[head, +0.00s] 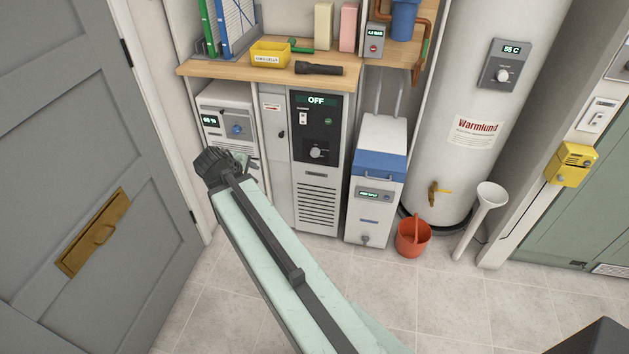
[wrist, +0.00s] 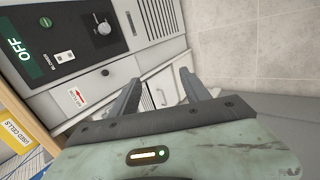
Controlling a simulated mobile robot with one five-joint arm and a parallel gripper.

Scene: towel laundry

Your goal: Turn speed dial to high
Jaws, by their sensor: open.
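A round dial (head: 318,152) sits low on the black panel of a grey cabinet whose display (head: 316,100) reads OFF. A small switch (head: 303,117) and a green button (head: 328,122) are above the dial. In the wrist view, which is turned sideways, the dial (wrist: 104,29) is at the upper left, apart from my fingers. My gripper (head: 240,163) is left of that cabinet, in front of the lower part of the unit reading about 66 %. In the wrist view my gripper (wrist: 160,80) is open and empty. The dial's markings are too small to read.
The left unit (head: 226,95) has a blue knob (head: 237,129). A wooden shelf (head: 350,82) above holds a yellow bin (head: 270,55) and a flashlight (head: 318,68). The tiled floor in front is clear.

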